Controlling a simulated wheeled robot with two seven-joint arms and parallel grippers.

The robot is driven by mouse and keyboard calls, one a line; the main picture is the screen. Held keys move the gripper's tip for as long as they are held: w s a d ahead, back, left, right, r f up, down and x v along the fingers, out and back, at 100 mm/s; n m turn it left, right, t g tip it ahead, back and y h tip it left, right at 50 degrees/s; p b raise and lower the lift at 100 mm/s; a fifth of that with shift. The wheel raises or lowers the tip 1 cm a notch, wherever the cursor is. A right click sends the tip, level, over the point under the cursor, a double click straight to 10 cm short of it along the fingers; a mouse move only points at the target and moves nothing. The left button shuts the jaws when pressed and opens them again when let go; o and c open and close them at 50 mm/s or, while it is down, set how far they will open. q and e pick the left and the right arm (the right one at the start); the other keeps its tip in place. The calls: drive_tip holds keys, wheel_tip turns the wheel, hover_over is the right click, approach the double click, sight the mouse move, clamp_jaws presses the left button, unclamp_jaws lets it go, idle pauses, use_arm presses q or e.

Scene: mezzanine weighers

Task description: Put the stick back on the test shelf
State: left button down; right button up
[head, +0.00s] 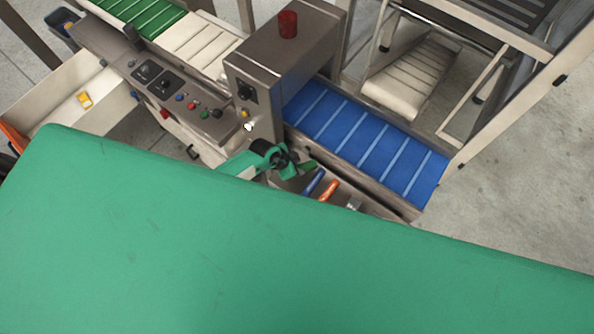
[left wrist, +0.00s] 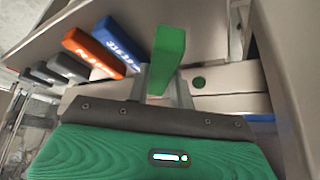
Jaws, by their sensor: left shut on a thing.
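My left gripper (head: 290,163) is shut on a green stick (head: 308,166), beside the weigher's tall steel housing. In the left wrist view the green stick (left wrist: 168,48) stands up from between the fingers (left wrist: 152,84). The test shelf (left wrist: 232,78) is a pale ledge behind it, with a round green mark (left wrist: 199,82) to the right of the stick. Whether the stick touches the shelf I cannot tell. A blue stick (left wrist: 118,46) and an orange stick (left wrist: 93,54) with white lettering are on the left. My right gripper is not in view.
The blue conveyor belt (head: 365,142) runs just behind the sticks. The steel housing (head: 277,62) with a red lamp (head: 288,25) stands at its left end. Several grey sticks (left wrist: 67,67) lie left of the orange one. A button panel (head: 170,90) is farther left.

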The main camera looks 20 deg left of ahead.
use_arm(q)
drive_tip(key=shift+f, duration=2.3)
drive_tip(key=c, duration=1.2)
unclamp_jaws()
drive_tip(key=shift+r, duration=0.1)
drive_tip(key=shift+s+a+r, duration=0.25)
drive_tip(key=shift+r, duration=0.25)
drive_tip(key=b+v, duration=0.1)
drive_tip(key=v, duration=0.9)
drive_tip(key=shift+a+r, duration=0.2)
drive_tip(key=shift+r, duration=0.1)
